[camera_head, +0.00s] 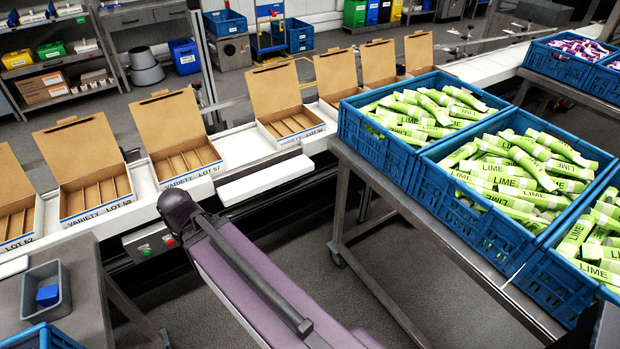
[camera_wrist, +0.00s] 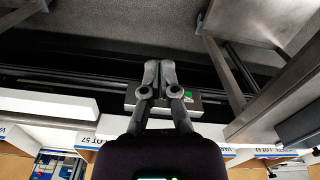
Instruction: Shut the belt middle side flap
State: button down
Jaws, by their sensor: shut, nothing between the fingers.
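The belt (camera_head: 235,147) runs across the head view with several open cartons on it, their brown lids standing up. The nearest ones include the LOT 57 carton (camera_head: 185,177) and the LOT 59 carton (camera_head: 95,205), with empty brown compartments. A white flat slab (camera_head: 273,181) sticks out along the belt's front edge, right of the LOT 57 carton; it also shows in the wrist view (camera_wrist: 48,104). My gripper (camera_wrist: 159,66) is shut and empty, over the button box in the wrist view. In the head view I cannot make out its fingers.
A button box (camera_head: 150,245) with green and red buttons hangs on the belt's front. Blue crates of lime tubes (camera_head: 490,225) fill a metal table at right. A grey tray (camera_head: 46,291) stands on the left table. Open floor lies between the tables.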

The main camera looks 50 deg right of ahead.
jog(key=w+d+f+m+t+y+b, duration=0.1)
jog(key=w+d+f+m+t+b, duration=0.45)
jog(key=d+m+b, duration=0.55)
jog(key=w+d+f+m+t+y+b, duration=0.2)
jog(key=w+d+f+m+b, duration=0.55)
jog(key=d, duration=0.55)
jog(key=s+d+f+m+t+h+b, duration=0.2)
jog(key=d+m, duration=0.4)
jog(key=d, duration=0.4)
jog(key=s+d+f+m+t+h+b, duration=0.2)
jog(key=s+d+m+b, duration=0.2)
jog(key=d, duration=0.6)
jog(key=s+d+f+m+t+h+b, duration=0.1)
jog(key=s+d+m+t+h+b, duration=0.1)
jog(key=d+m+b, duration=0.4)
jog(key=s+d+m, duration=0.1)
jog(key=d+m, duration=0.3)
jog(key=shift+d+f, duration=0.35)
jog(key=shift+f, duration=0.05)
jog(key=shift+w, duration=0.15)
